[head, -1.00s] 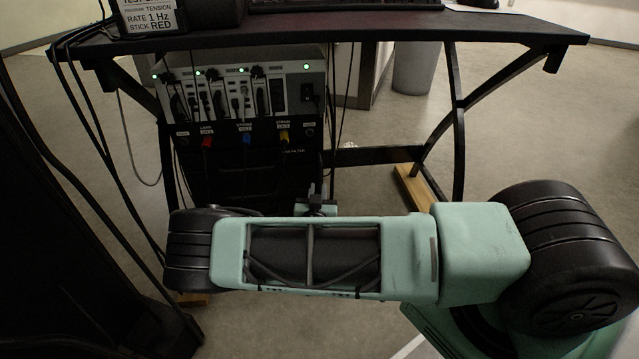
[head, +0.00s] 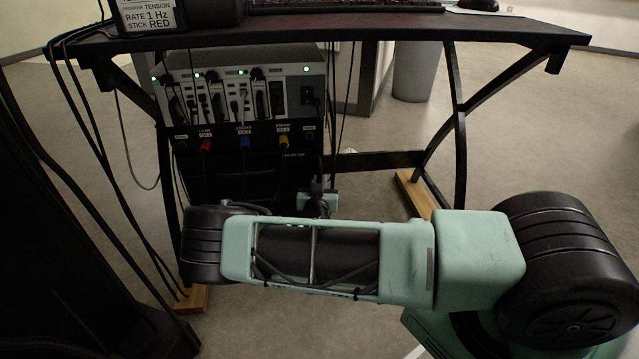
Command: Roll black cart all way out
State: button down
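The black cart (head: 235,180) stands under the dark table, its front partly hidden behind my arm. A grey unit (head: 290,70) with several green lights and black plugs sits above it. Red, blue and yellow plugs (head: 244,144) line the upper front of the cart. My teal and black arm crosses the front of the cart. A small teal and dark part at my gripper end (head: 319,196) shows just above the arm, near the cart's right front edge. The fingers cannot be made out, so neither their opening nor contact with the cart is clear.
The table (head: 400,32) carries a keyboard, a mouse and a labelled box. Its right leg (head: 459,130) stands on a wooden block (head: 413,193). Black cables (head: 95,170) hang at the left. A grey bin (head: 414,72) stands behind. Floor is open at the right.

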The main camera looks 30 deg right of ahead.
jog(key=shift+s, duration=0.1)
jog(key=s+d+p+v, duration=0.1)
jog(key=d+p+v, duration=0.1)
jog(key=v, duration=1.1)
jog(key=s+d+p+v, duration=0.2)
jog(key=p+v, duration=0.3)
jog(key=v, duration=0.7)
jog(key=shift+s+a, duration=0.25)
jog(key=shift+s, duration=0.05)
jog(key=shift+f, duration=0.1)
jog(key=c, duration=1.8)
grip_release()
jog(key=shift+s, duration=0.1)
jog(key=p+v, duration=0.4)
jog(key=v, duration=1.3)
jog(key=shift+s+a, duration=0.15)
jog(key=shift+a, duration=0.05)
